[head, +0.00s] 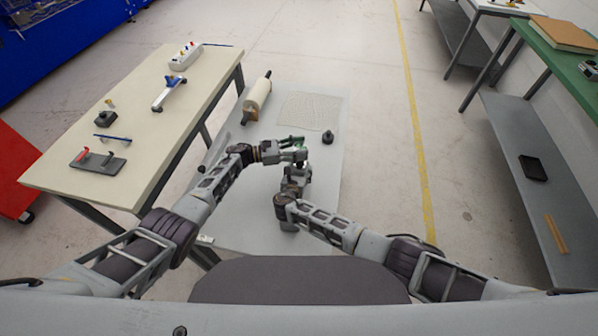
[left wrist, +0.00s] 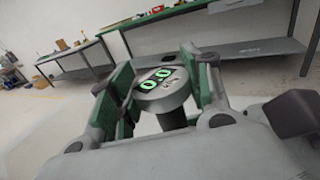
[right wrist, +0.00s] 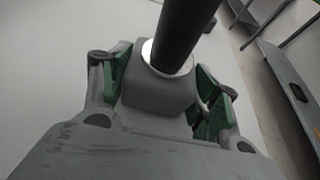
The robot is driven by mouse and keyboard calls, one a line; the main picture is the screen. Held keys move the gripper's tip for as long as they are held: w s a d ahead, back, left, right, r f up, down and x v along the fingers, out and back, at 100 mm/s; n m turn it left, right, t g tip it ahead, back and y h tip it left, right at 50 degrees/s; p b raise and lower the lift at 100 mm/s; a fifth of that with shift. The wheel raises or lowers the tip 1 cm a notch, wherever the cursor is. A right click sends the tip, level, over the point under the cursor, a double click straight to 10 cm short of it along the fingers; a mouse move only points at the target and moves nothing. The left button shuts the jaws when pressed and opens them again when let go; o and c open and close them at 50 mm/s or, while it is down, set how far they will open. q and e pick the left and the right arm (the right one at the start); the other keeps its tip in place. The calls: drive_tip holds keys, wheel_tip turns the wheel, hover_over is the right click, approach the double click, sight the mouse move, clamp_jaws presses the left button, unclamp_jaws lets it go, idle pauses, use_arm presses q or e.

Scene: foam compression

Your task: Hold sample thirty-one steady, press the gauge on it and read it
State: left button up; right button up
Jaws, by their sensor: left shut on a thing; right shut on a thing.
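The gauge (left wrist: 162,92) has a pale round head with a green-lit display that seems to read 0.0, and a dark stem below. My left gripper (head: 302,145) is shut on it, with green pads either side in the left wrist view. My right gripper (head: 300,160) is shut on a grey block (right wrist: 158,100), which looks like the sample; I see no number on it. In the right wrist view the gauge's dark stem (right wrist: 184,30) comes down to a pale ring at the block's top. I cannot tell whether it presses in.
Both grippers are over a pale table (head: 255,215). A roll (head: 259,95), a patterned sheet (head: 302,110) and a small black object (head: 328,137) are beyond them. A cream bench (head: 150,110) with several tools stands left.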

use_arm(q)
drive_tip(key=shift+f, duration=0.45)
idle(0.9)
drive_tip(key=shift+r, duration=0.15)
drive_tip(key=shift+r, duration=2)
idle(1.2)
drive_tip(key=w+a+r+n+t+y, duration=0.35)
drive_tip(key=w+a, duration=0.25)
drive_tip(key=a, duration=0.5)
drive_tip(key=w+a+r+n+t+y, duration=0.2)
drive_tip(key=w+a+n+t+y, duration=0.3)
drive_tip(key=a, duration=0.6)
drive_tip(key=w+a+r+n+t+y, duration=0.25)
drive_tip(key=w+a+t, duration=0.25)
drive_tip(key=w+a, duration=0.4)
drive_tip(key=s+a+r+n+y, duration=0.1)
drive_tip(key=a+r+n+y, duration=0.2)
drive_tip(key=a, duration=0.9)
drive_tip(key=s+a+r+n+g+y, duration=0.1)
drive_tip(key=s+a+r+n+y, duration=0.1)
drive_tip(key=a+r+n+y, duration=0.2)
drive_tip(key=s+a+r+n+y, duration=0.2)
drive_tip(key=a+y, duration=0.6)
drive_tip(key=a, duration=1.2)
wheel_tip(320, 180, up, 3)
drive_tip(key=shift+a+f+n+y, duration=0.2)
drive_tip(key=shift+n+y, duration=0.1)
drive_tip(key=shift+n, duration=0.6)
